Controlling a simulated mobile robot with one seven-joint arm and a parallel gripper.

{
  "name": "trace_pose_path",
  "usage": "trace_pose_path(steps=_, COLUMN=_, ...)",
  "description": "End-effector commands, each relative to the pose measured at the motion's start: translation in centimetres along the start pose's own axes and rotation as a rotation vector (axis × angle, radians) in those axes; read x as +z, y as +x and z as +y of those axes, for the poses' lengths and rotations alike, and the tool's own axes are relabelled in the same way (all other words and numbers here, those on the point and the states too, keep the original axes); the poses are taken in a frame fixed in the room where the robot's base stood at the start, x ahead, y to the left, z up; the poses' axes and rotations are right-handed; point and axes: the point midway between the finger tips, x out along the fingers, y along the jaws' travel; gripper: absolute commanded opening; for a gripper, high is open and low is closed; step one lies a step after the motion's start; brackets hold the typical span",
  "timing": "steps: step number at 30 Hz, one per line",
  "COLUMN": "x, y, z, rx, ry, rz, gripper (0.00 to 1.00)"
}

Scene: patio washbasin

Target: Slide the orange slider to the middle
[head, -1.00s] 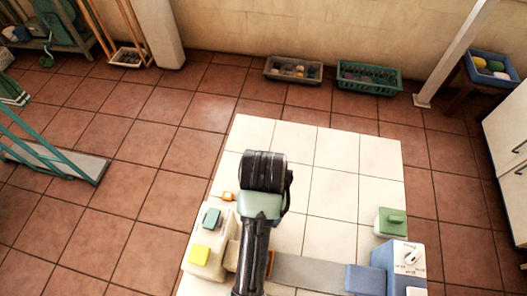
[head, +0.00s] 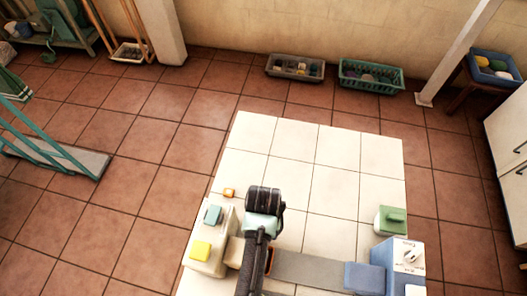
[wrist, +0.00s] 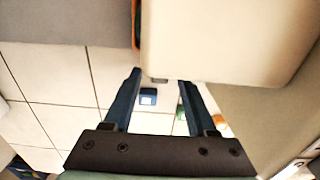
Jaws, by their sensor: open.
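An orange edge (head: 269,261), which looks like part of the slider, shows beside my arm at the left end of a grey strip (head: 312,270). My arm hides most of that spot. In the wrist view, a thin orange edge (wrist: 135,25) shows between the grey strip (wrist: 65,20) and a large beige block (wrist: 230,40). My gripper (wrist: 160,75) is open, with its two blue fingers apart and the beige block close to their tips. I see nothing held. In the head view, my wrist hides the fingers.
A beige box with a teal block (head: 213,215) and a yellow block (head: 201,250) stands left of my arm. A small orange cube (head: 229,192) lies behind it. A blue box (head: 405,265) and green block (head: 390,220) stand right. The white tiled top is clear behind.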

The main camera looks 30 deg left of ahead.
Motion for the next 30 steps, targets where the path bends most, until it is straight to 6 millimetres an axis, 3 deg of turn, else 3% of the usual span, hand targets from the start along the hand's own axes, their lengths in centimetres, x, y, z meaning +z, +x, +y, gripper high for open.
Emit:
trace_pose_path(steps=6, x=-0.03, y=0.01, z=-0.01, rx=0.000, ry=0.000, rz=0.001, gripper=0.57)
trace_pose_path(steps=16, x=-0.03, y=-0.01, z=-0.01, rx=0.000, ry=0.000, rz=0.001, gripper=0.00)
trace_pose_path(steps=30, x=-0.04, y=-0.03, z=-0.01, rx=0.000, ry=0.000, rz=0.001, gripper=0.00)
